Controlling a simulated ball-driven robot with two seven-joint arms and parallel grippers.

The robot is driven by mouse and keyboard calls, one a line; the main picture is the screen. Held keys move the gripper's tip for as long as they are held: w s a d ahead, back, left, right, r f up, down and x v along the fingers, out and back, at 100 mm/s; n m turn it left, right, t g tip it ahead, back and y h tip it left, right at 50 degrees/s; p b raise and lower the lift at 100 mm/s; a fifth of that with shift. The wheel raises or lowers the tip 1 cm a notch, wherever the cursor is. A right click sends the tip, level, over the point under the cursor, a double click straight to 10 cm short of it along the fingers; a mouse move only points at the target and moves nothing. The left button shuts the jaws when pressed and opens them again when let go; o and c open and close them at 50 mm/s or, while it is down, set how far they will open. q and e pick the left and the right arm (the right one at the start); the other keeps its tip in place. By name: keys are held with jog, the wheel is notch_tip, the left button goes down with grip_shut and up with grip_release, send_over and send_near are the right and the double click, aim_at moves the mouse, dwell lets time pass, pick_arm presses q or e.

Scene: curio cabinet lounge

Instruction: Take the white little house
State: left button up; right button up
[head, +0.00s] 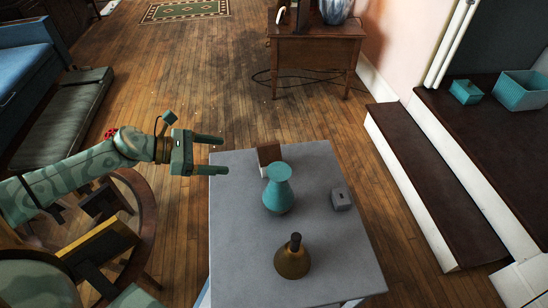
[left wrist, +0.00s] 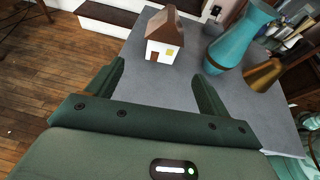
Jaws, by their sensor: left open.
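The white little house (left wrist: 157,50) has a brown roof, a brown door and a yellow window, and stands upright on the grey table (left wrist: 150,85). In the head view its brown roof (head: 268,153) shows at the table's far edge, partly hidden by the teal vase (head: 278,190). My left gripper (head: 224,155) is open and empty at the table's far left corner, to the left of the house and apart from it. In the left wrist view the house is ahead, beyond the open fingers (left wrist: 162,74). My right gripper is not in view.
The teal vase (left wrist: 240,38) stands close to the house. A brown-gold bottle (head: 292,260) and a small grey box (head: 341,199) are also on the table. The table's left part is clear. A dark step (head: 430,175) lies to the right, a wooden chair at the left.

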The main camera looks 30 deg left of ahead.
aim_at(268, 163)
pick_arm(q)
jog(key=b+x, duration=0.2)
jog(key=x, duration=0.7)
jog(key=shift+w+d+f+b, duration=0.3)
jog(key=shift+d+f, duration=0.05)
jog(key=shift+d, duration=0.1)
jog(key=x, duration=0.2)
jog(key=b+x, duration=0.1)
jog(key=x, duration=0.1)
jog(key=shift+s+f, duration=0.15)
jog(key=shift+f, duration=0.15)
jog(key=shift+d, duration=0.2)
jog(key=shift+c, duration=0.9)
jog(key=c, duration=1)
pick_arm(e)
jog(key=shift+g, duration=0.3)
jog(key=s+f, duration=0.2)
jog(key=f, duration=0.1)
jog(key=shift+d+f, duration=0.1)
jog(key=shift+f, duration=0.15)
